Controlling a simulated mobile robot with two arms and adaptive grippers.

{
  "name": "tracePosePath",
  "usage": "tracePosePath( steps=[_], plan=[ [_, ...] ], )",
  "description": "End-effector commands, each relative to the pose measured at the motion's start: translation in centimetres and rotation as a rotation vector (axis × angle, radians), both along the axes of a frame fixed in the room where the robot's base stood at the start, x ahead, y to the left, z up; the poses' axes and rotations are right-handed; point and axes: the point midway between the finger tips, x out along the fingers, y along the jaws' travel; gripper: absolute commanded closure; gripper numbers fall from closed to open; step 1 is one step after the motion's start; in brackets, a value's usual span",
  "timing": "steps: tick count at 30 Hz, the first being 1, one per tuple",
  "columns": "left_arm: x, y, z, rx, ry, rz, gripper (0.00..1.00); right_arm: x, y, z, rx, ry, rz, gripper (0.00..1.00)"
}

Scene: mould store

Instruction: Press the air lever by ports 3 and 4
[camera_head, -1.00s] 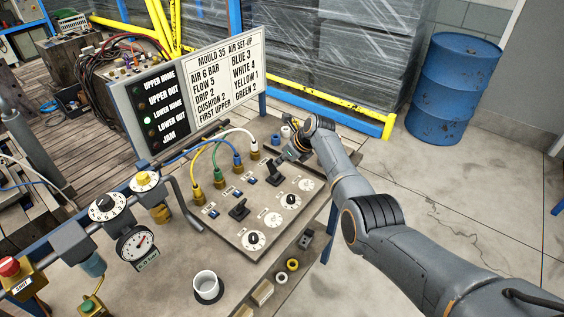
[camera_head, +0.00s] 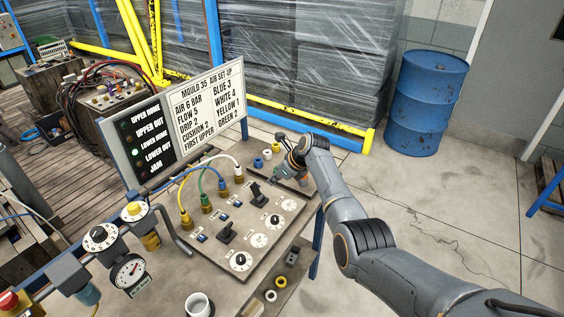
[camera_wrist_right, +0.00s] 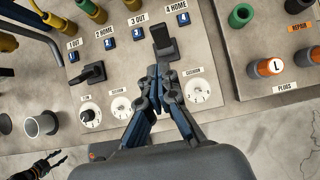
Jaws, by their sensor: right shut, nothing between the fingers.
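The black air lever (camera_head: 257,194) by ports 3 and 4 stands on the grey panel (camera_head: 232,262). In the right wrist view the lever (camera_wrist_right: 164,42) rises between the 3 OUT and 4 HOME labels. A second black lever (camera_head: 227,235) stands by ports 1 and 2; it also shows in the wrist view (camera_wrist_right: 90,74). My right gripper (camera_head: 292,163) is shut and empty, to the right of the 3-4 lever in the head view. In the wrist view its fingertips (camera_wrist_right: 161,72) overlap the lever's lower end; contact cannot be told. My left gripper is not recognisable in the head view.
Dials (camera_head: 241,260) sit in front. Plugs (camera_wrist_right: 269,66) stand on a board to the right. A white cup (camera_head: 199,305) is at the front. A sign (camera_head: 208,95) stands behind the panel.

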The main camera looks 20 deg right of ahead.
Motion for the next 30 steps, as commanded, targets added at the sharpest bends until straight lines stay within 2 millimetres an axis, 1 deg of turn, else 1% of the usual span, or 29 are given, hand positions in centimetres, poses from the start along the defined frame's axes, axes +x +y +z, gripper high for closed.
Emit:
tracePosePath(
  steps=[5,8,12,15,18,23,30],
  plan=[
    [-0.4,0.0,-0.2,0.001,0.007,0.000,0.60,-1.0,-0.7,2.6,0.000,-0.001,-0.001,1.00],
    [0.0,0.0,-0.6,0.000,0.001,0.000,0.60,-1.4,-1.1,4.1,0.000,-0.001,-0.001,1.00],
    [1.1,-0.1,-0.9,-0.001,-0.015,0.000,0.60,-1.9,-1.5,5.9,-0.001,-0.001,-0.001,1.00],
    [1.4,-0.1,-1.0,-0.002,-0.020,0.000,0.60,-2.2,-1.6,6.6,-0.001,0.001,0.000,1.00],
    [1.2,-0.1,-1.0,-0.002,-0.017,0.000,0.60,-2.3,-1.7,7.0,0.000,0.002,0.000,1.00],
    [0.6,-0.1,-1.0,-0.001,-0.008,0.000,0.60,-2.4,-1.7,7.1,0.000,0.003,0.000,1.00],
    [0.5,-0.1,-1.0,-0.001,-0.007,0.000,0.60,-2.3,-1.7,7.1,0.000,0.003,0.000,1.00]
  ],
)
